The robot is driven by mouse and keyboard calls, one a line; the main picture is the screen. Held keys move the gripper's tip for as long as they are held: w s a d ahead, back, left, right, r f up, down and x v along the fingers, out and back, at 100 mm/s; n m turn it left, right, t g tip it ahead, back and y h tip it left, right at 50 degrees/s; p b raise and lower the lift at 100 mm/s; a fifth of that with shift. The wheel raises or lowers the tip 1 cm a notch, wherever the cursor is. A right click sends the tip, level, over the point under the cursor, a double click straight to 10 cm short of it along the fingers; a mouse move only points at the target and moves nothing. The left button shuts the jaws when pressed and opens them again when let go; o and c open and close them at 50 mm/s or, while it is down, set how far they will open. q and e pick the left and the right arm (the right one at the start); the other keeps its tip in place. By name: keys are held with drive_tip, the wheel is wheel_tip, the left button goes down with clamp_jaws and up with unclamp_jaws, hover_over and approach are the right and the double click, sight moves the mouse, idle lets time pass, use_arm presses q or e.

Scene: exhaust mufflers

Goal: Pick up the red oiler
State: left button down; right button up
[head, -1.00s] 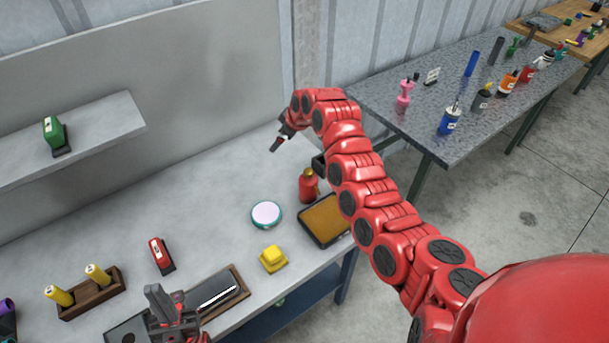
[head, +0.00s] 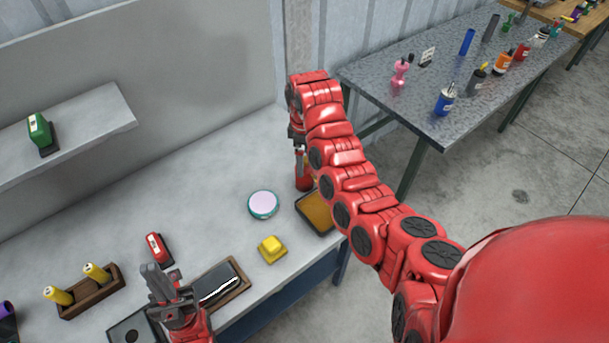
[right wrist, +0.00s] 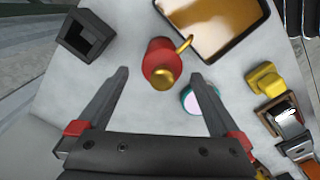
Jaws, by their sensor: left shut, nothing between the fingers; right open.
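The red oiler (head: 304,180), with a brass-coloured top, stands on the grey workbench beside the amber tray, partly hidden by my right gripper in the head view. In the right wrist view the red oiler (right wrist: 157,62) shows from above, with its brass spout toward the tray. My right gripper (head: 298,150) points down over it. Its open fingers (right wrist: 160,74) lie on either side of the oiler in that view, not visibly touching it. My left gripper (head: 160,278) is shut and empty above the front of the bench, near the dark rectangular stone.
The amber tray (head: 316,212) is close beside the oiler. A black hollow square block (right wrist: 86,33) lies on its other side. A round pale-topped tin (head: 263,204) and a yellow object (head: 271,248) are nearby. A wall (head: 190,70) stands behind.

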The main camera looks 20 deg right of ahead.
sight(305, 175)
wheel_tip(305, 175, down, 3)
drive_tip(key=shift+r+p, duration=0.1)
drive_tip(key=shift+p, duration=0.65)
drive_tip(key=shift+s+f, duration=0.15)
drive_tip(key=shift+f, duration=0.05)
wheel_tip(305, 175, down, 4)
drive_tip(key=p, duration=0.2)
drive_tip(key=shift+s+p, duration=0.1)
drive_tip(key=shift+p, duration=0.3)
drive_tip(key=shift+f, duration=0.45)
clamp_jaws()
drive_tip(key=shift+r, duration=0.1)
